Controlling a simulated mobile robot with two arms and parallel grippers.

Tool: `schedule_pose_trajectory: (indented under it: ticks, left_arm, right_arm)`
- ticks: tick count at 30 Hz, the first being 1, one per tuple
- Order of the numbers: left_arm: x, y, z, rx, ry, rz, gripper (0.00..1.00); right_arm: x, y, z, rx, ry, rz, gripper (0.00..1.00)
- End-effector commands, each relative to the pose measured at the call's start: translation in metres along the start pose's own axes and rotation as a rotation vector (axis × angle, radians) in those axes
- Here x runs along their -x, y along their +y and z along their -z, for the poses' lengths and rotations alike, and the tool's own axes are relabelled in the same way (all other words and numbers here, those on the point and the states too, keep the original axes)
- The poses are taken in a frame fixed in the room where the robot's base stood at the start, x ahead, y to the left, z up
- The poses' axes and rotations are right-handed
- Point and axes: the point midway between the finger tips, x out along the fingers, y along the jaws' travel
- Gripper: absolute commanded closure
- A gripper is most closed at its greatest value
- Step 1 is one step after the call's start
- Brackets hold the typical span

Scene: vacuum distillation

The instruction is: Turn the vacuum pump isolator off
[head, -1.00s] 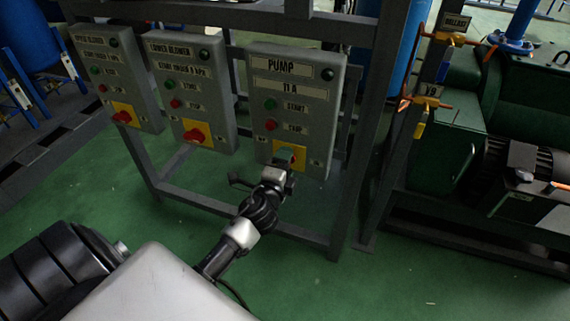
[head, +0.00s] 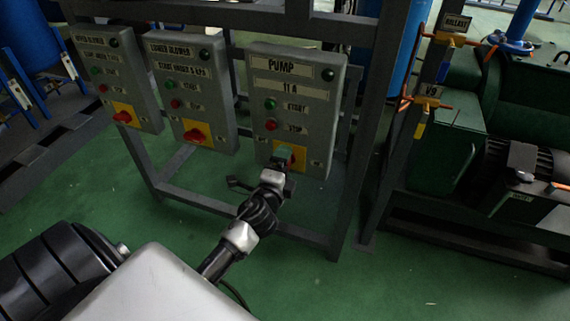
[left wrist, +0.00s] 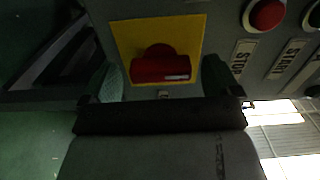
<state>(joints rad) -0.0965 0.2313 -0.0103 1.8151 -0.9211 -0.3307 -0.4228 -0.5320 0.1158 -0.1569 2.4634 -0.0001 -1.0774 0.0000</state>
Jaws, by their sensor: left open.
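The pump isolator is a red rotary knob (left wrist: 160,65) on a yellow plate (left wrist: 195,35), low on the grey PUMP box (head: 295,85). In the head view the knob is mostly hidden by my left gripper (head: 284,158), with a little red showing. In the left wrist view my left gripper (left wrist: 162,82) is open, one fingertip on each side of the knob's lower part. Gaps show between fingertips and knob, so it is not gripped. The knob's bar lies across the wrist picture. My right gripper is not in view.
The pump box has a green button (head: 270,103) and a red button (head: 270,125) above the isolator. Two similar boxes with red isolators (head: 196,134) hang to the left. Grey frame posts (head: 375,120) and green machinery (head: 450,150) stand to the right. Green floor is open in front.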

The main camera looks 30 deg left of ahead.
Motion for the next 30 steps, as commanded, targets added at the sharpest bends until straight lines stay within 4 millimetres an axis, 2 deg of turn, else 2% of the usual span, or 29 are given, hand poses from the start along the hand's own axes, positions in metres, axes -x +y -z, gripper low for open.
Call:
schedule_pose_trajectory:
  ticks: [9,15,20,30]
  left_arm:
    - [0.063,0.002,0.000,0.003,-0.002,-0.005,0.08]
    - [0.092,0.002,0.000,0.003,-0.002,-0.004,0.08]
    - [0.101,0.001,0.000,0.001,-0.001,-0.001,0.08]
    - [0.101,0.001,0.000,0.000,-0.001,-0.002,0.08]
  right_arm:
    - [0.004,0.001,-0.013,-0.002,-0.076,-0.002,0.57]
    - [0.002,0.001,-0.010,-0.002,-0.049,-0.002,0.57]
    - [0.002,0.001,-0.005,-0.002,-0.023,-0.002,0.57]
    - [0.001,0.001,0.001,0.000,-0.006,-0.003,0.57]
